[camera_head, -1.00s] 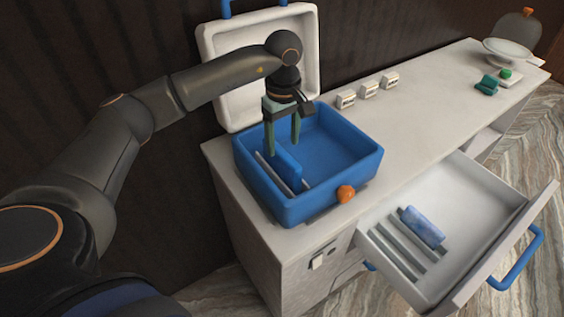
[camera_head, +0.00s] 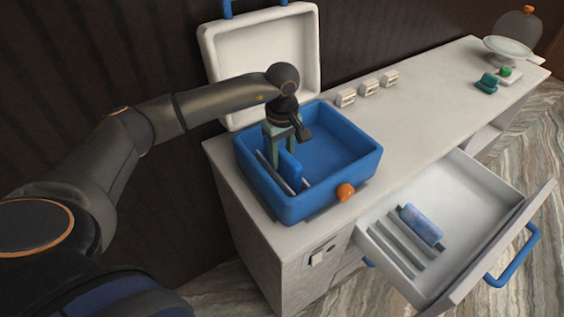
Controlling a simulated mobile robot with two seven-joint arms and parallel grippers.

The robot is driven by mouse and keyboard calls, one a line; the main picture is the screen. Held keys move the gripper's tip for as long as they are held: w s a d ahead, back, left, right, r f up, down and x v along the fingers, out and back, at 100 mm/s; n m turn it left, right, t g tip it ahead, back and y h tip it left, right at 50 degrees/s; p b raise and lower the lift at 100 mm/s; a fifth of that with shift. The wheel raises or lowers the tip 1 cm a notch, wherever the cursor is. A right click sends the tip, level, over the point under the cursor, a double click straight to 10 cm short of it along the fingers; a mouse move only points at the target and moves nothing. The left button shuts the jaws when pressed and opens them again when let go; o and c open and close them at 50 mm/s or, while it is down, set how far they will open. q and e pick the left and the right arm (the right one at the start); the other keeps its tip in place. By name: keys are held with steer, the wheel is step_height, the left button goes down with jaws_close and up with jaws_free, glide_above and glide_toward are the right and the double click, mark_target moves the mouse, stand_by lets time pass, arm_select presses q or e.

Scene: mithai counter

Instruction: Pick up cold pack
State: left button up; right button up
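A blue cold pack (camera_head: 290,173) stands upright in a slotted rack at the left inside the blue cooler box (camera_head: 326,198). My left gripper (camera_head: 278,152) points down into the box at the top of this pack. Its greenish fingers are spread apart, and their tips are partly hidden by the pack. I cannot tell whether they touch it. A second, mottled blue cold pack (camera_head: 421,226) lies in the open white drawer (camera_head: 465,190) at the lower right. My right gripper is out of view.
The box's white lid (camera_head: 262,55) stands open behind it, and an orange knob (camera_head: 345,192) is on its front. Three small white blocks (camera_head: 368,88), green items (camera_head: 487,83) and a glass dome stand on the counter (camera_head: 430,105). The drawer juts out in front.

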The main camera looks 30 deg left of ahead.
arm_select(q)
jaws_close()
stand_by(0.5)
step_height(320, 180, up, 10)
steer(key=shift+r+b, duration=0.1)
steer(key=shift+b, duration=0.5)
